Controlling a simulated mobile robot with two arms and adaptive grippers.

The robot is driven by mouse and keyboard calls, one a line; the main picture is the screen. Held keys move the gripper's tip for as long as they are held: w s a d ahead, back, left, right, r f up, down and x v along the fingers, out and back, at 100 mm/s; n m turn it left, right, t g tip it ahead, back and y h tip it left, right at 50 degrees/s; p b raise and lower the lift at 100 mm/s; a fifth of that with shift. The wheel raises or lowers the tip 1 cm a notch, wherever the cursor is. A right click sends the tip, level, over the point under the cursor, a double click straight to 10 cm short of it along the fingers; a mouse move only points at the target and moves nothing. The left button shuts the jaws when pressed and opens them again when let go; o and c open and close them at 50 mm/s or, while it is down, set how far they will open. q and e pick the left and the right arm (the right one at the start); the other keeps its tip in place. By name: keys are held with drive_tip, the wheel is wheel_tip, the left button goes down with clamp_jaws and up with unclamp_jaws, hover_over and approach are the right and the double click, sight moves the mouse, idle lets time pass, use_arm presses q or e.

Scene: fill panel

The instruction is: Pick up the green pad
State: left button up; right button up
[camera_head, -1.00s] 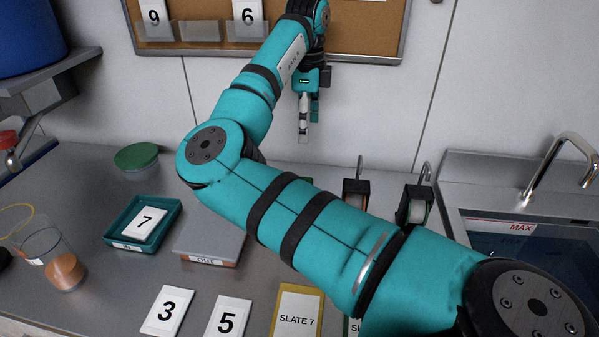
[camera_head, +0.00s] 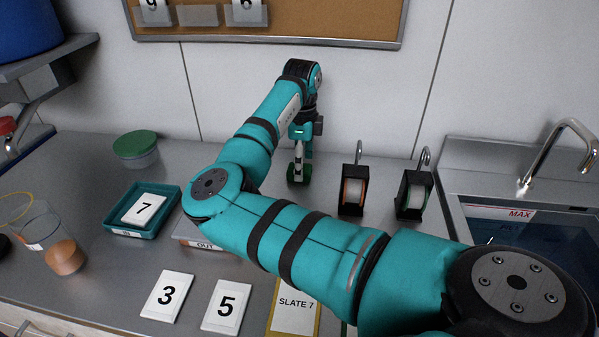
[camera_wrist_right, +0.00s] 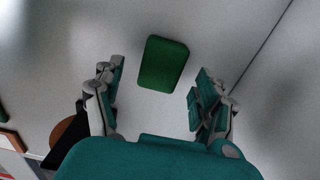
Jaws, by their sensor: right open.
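The green pad (camera_wrist_right: 163,64) is a dark green rounded block in the right wrist view. It lies on the grey worktop in the gap between my right fingers, just ahead of their tips. My right gripper (camera_wrist_right: 158,101) is open and empty, with one finger to each side of the pad's line. In the head view my right gripper (camera_head: 299,176) points down at the back of the worktop. The pad (camera_head: 304,171) shows there as a dark green patch, partly hidden by the fingers. My left gripper is out of view.
Two black holders with rolls (camera_head: 353,192) (camera_head: 413,197) stand right of the gripper, before the sink (camera_head: 520,235). The wall is close behind.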

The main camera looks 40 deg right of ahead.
wheel_tip(320, 180, down, 2)
drive_tip(key=shift+f, duration=0.2)
drive_tip(key=c, duration=1)
drive_tip(key=shift+c, duration=0.2)
drive_tip(key=shift+r, duration=0.1)
